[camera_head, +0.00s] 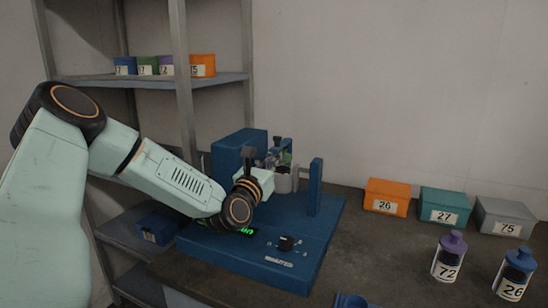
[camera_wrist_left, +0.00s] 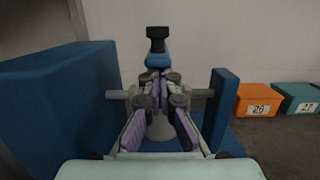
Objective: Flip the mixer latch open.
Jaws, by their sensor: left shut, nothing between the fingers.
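The blue mixer (camera_head: 318,225) stands on the dark bench, with a tall block on its left and an upright post on its right. Between them a grey cylinder (camera_head: 285,182) sits on a crossbar; it is partly behind my fingers in the left wrist view (camera_wrist_left: 160,128). What looks like the latch, a blue piece with a black end (camera_wrist_left: 157,42), rises just beyond my fingertips. My left gripper (camera_head: 276,155) is over the cylinder; its fingers, also in the left wrist view (camera_wrist_left: 159,86), are shut and empty. I cannot tell whether they touch the latch.
A black knob (camera_head: 287,242) is on the mixer's front. Orange (camera_head: 386,197), teal (camera_head: 444,206) and grey (camera_head: 504,216) boxes stand at the right, with two labelled bottles (camera_head: 448,257) before them. A metal shelf (camera_head: 150,80) is behind my left arm.

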